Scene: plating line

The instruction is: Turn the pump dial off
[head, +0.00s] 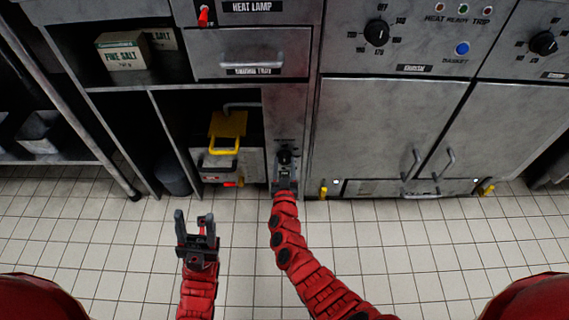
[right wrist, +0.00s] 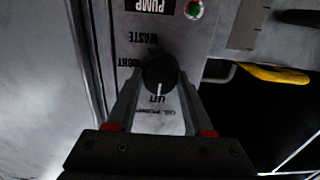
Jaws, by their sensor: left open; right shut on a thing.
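The pump dial (right wrist: 160,73) is a round black knob on a narrow grey panel (right wrist: 185,35) with a PUMP label. Its white mark points to the bottom of the right wrist view, towards a small, blurred word. My right gripper (right wrist: 158,88) is shut on the dial, with one finger on each side. In the head view the right gripper (head: 285,172) reaches the dial (head: 285,156) low on the cabinet front. My left gripper (head: 196,222) is open and empty above the floor tiles, to the left of the right arm.
A green light (right wrist: 194,9) is beside the PUMP label. Cabinet doors (head: 385,125) stand to the right. The tiled floor (head: 130,235) in front is clear.

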